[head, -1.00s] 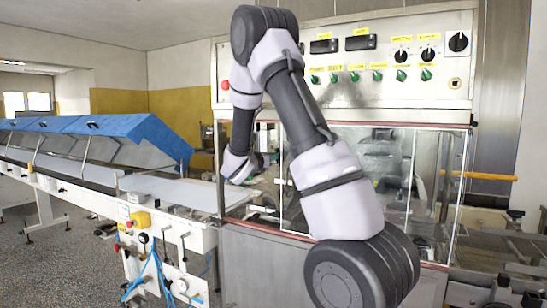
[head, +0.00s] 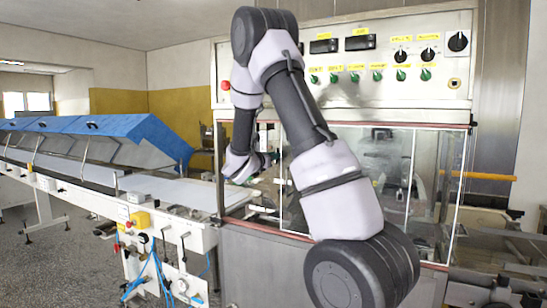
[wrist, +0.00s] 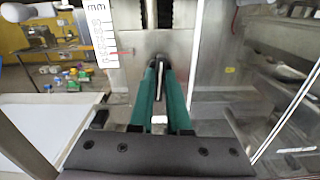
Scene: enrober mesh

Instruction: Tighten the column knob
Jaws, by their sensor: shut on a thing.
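In the wrist view, my gripper (wrist: 161,72) reaches forward with its two green fingers close together. It is shut on the column knob (wrist: 160,60), a small dark piece at the fingertips, mostly hidden between them. The knob sits in front of a metal plate on the column (wrist: 180,45), which has a dark toothed or threaded strip above. A white scale marked "mm" (wrist: 102,32) with a red pointer stands left of the knob. In the head view, my arm's far end is by the machine's opening, and the fingers and knob cannot be made out.
Clear panels enclose the machine (head: 375,185) around my arm; a panel edge (wrist: 290,115) runs close on the right in the wrist view. A white conveyor belt (head: 180,190) lies to the left, with blue covers (head: 110,128) beyond. A control panel (head: 390,75) is above.

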